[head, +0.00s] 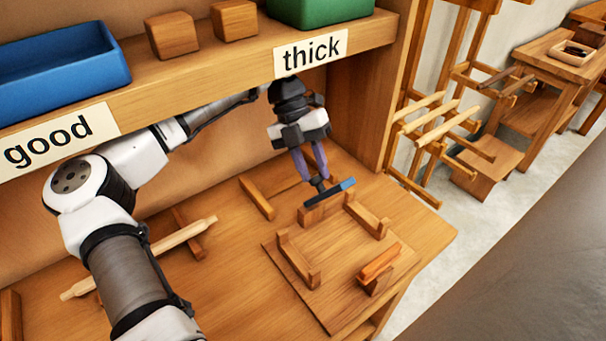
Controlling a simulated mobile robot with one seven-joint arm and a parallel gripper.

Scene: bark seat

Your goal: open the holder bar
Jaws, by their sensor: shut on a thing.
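The holder is a flat wooden board (330,285) on the bench, with several upright wooden blocks fixed around it. A dark bar with a blue end (330,192) sits at the board's far edge, slanting up to the right above a wooden block (312,215); I take it as the holder bar. My gripper (319,180) points down from above with its purple fingers shut on this bar near its middle. The exact contact and any hinge are too small to tell.
An orange-brown block (380,262) stands at the board's right. A rolling-pin-like rod (140,257) lies to the left. Above is a shelf (200,75) with a blue bin (60,68), a green bin (318,8) and wooden cubes. The shelf's side post (370,95) rises behind my gripper.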

